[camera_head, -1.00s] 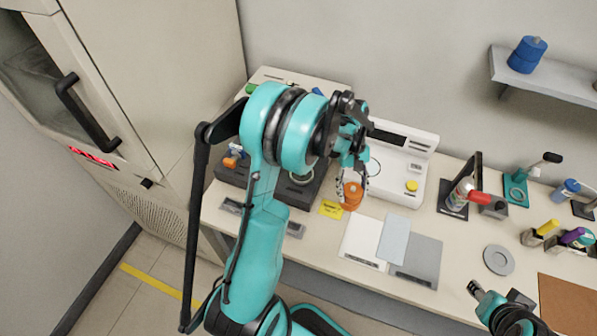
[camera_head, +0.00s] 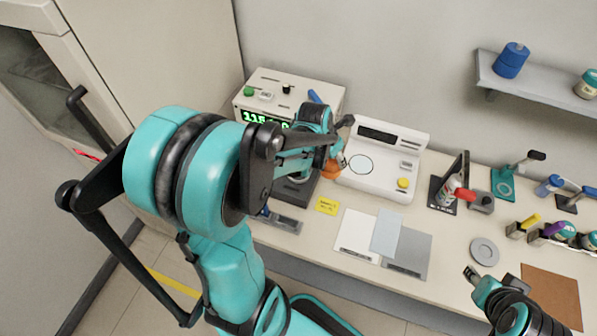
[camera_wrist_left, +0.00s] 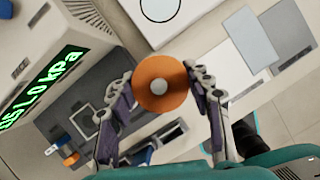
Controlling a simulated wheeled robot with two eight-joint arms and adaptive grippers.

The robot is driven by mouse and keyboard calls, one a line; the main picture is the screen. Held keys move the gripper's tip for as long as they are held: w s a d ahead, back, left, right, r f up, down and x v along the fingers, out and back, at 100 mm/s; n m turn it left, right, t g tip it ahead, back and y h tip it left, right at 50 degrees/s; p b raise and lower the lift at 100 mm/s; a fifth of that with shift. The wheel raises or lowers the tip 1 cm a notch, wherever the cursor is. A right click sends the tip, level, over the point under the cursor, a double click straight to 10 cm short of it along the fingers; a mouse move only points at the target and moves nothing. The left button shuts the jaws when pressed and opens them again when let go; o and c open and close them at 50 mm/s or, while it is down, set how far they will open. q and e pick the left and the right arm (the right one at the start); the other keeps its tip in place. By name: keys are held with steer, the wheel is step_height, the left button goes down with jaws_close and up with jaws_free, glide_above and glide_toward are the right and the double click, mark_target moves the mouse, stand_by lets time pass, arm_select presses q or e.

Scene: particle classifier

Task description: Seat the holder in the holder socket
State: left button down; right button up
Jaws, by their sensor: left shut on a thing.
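An orange round piece with a pale grey hub, apparently the holder (camera_wrist_left: 150,97), is between the two fingers of my left gripper (camera_wrist_left: 161,84) in the left wrist view. My left gripper is shut on it. In the head view the orange holder (camera_head: 331,170) shows only in part, past my left gripper (camera_head: 334,158). It hangs beside the dark grey base (camera_head: 297,190) of the machine with the green display. That base (camera_wrist_left: 72,100) also shows in the wrist view, with square outlines on it. I cannot tell which feature is the holder socket. My right gripper (camera_head: 471,273) is low at the right; its jaws are unclear.
The display machine (camera_head: 292,91) stands at the back left, with a white instrument (camera_head: 380,185) to its right. A yellow label (camera_head: 326,206) and flat white, blue and grey sheets (camera_head: 388,232) lie in front. Bottles and stands crowd the right side.

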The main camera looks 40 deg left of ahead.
arm_select(q)
steer(key=shift+a, duration=0.25)
steer(key=a+f+b, duration=0.1)
steer(key=a+f, duration=0.2)
steer(key=s+a+f+b, duration=0.1)
steer(key=a+f, duration=0.3)
steer(key=a+f+b, duration=0.2)
steer(key=a+f, duration=0.2)
steer(key=shift+s+a, duration=0.15)
steer(key=shift+s, duration=0.15)
steer(key=shift+r, duration=0.15)
steer(key=c, duration=0.7)
jaws_free()
